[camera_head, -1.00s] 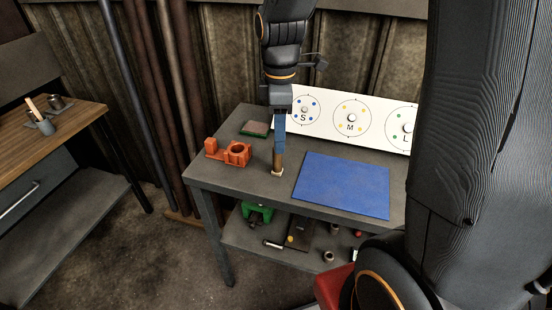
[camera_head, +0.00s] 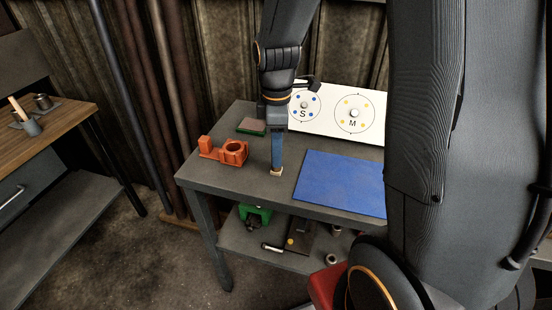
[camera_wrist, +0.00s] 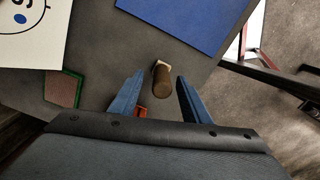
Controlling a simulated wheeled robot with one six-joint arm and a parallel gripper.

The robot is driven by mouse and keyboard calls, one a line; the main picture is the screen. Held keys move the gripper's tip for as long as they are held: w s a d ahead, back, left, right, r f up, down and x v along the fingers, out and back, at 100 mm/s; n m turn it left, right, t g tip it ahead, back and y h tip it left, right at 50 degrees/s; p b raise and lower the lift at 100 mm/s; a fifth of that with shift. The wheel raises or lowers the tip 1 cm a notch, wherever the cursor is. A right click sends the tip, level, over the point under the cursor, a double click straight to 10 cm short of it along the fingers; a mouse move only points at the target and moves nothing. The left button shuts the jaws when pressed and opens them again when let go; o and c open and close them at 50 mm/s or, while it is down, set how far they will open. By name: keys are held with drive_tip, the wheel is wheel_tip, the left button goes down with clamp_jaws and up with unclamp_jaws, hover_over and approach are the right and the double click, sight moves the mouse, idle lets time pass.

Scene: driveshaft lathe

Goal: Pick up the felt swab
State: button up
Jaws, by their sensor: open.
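The felt swab, as it appears, stands upright on the grey table as a brown handle (camera_wrist: 162,81) with a pale foot. In the head view only its pale foot (camera_head: 276,172) shows clearly; my fingers cover most of the handle. My gripper (camera_head: 277,164) points down over it with blue fingers. In the wrist view my gripper (camera_wrist: 160,76) is open, one finger on each side of the handle. A gap shows on both sides, so the fingers do not touch it there.
A blue mat (camera_head: 340,182) lies right of the swab. An orange fixture (camera_head: 222,151) sits to the left, and a green-edged block (camera_head: 251,126) behind. A white board with circles marked S and M (camera_head: 335,108) stands at the back. The lower shelf (camera_head: 240,237) holds several parts.

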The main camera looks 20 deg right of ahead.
drive_tip(key=shift+s+d+f+p, duration=0.15)
drive_tip(key=shift+f+p, duration=0.35)
drive_tip(key=shift+f, duration=1.45)
clamp_jaws()
